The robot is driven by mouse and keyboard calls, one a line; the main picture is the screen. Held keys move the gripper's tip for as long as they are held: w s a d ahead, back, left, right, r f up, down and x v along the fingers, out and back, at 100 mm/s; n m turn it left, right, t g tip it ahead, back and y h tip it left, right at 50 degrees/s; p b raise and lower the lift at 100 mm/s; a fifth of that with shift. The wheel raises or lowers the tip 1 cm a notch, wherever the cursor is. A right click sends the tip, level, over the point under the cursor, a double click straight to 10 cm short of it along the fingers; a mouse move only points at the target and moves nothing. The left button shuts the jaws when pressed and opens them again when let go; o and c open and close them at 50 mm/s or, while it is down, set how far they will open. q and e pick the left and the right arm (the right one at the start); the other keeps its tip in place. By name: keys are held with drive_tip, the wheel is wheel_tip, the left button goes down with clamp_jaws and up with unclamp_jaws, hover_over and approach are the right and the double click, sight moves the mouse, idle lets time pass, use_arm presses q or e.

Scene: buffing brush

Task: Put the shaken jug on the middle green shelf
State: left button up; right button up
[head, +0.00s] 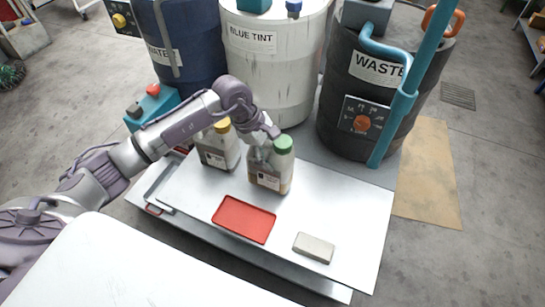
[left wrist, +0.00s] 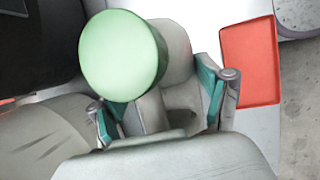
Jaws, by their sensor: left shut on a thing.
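A translucent jug with a green cap (head: 271,170) is upright over the light metal bench top (head: 345,215); I cannot tell whether its base touches. My left gripper (head: 262,145) reaches it from the left and is shut on its upper part, below the cap. In the left wrist view the green cap (left wrist: 122,55) is large, and the fingers of my left gripper (left wrist: 163,112) stand either side of the jug's grey-looking body. A second jug with a yellow cap (head: 218,148) stands to its left, partly behind my arm. No green shelf is in view. My right gripper is not in view.
A red tray (head: 243,219) and a beige block (head: 314,247) lie on the bench in front. Blue (head: 190,45), white "BLUE TINT" (head: 272,85) and dark "WASTE" (head: 345,115) drums stand behind. A teal pipe (head: 408,95) rises at the right. The bench's right side is clear.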

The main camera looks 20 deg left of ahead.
use_arm(q)
drive_tip(key=shift+f, duration=1.2)
drive_tip(key=o, duration=1.8)
